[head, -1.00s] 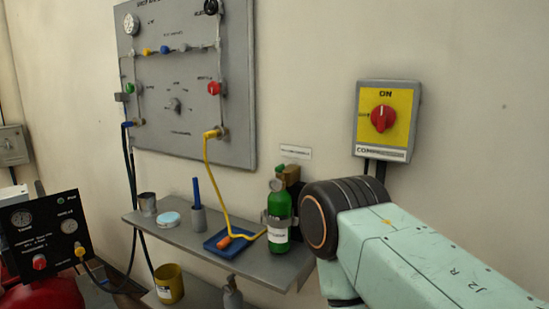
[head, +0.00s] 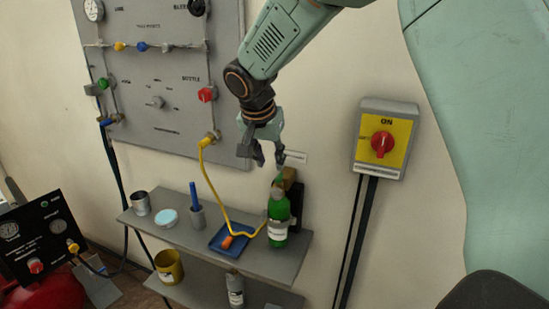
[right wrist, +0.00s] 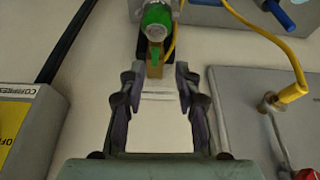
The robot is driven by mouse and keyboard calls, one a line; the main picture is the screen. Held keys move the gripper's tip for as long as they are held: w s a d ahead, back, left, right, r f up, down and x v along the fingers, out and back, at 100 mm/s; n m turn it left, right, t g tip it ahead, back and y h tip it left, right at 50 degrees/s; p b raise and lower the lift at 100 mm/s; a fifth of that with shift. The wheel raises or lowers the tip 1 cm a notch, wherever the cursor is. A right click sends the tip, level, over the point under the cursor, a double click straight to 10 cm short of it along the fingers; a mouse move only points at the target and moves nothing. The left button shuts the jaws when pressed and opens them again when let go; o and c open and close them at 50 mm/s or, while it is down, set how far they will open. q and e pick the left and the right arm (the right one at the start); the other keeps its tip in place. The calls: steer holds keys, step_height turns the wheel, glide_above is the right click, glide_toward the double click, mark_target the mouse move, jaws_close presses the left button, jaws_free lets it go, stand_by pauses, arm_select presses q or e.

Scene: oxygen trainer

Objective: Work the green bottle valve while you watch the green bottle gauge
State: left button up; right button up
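The green bottle (head: 279,222) stands upright at the right end of the upper shelf. Its green valve (head: 278,180) is on top, and the small round gauge (head: 276,194) sits just below; its reading is too small to tell. My right gripper (head: 270,162) hangs above the bottle, apart from it, fingers pointing down, open and empty. In the right wrist view the green valve (right wrist: 156,56) and pale gauge (right wrist: 155,32) lie beyond the open fingers (right wrist: 158,75), roughly in line with the gap. My left gripper is not in view.
A grey panel (head: 160,125) with knobs is behind and left. A yellow hose (head: 220,195) runs from it toward the bottle. A blue tray (head: 222,250), a grey cup with a blue stick (head: 198,218) and tins share the shelf (head: 268,258). A yellow switch box (head: 385,142) is right.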

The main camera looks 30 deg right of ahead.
mark_target(278, 176)
steer(key=shift+m, duration=0.3)
steer(key=d+f, duration=0.1)
steer(key=w+d+f, duration=0.1)
steer(key=f, duration=0.1)
steer(key=d+f, duration=0.1)
steer(key=f, duration=0.1)
steer(key=shift+w+d, duration=0.2)
steer(key=shift+s+d+f, duration=0.1)
steer(key=shift+d+f, duration=0.15)
steer(key=shift+w+a, duration=0.3)
steer(key=shift+a, duration=0.15)
steer(key=shift+c, duration=0.5)
steer(key=shift+s+d, duration=0.25)
steer(key=shift+d, duration=0.1)
jaws_close()
steer(key=shift+w+a, duration=0.2)
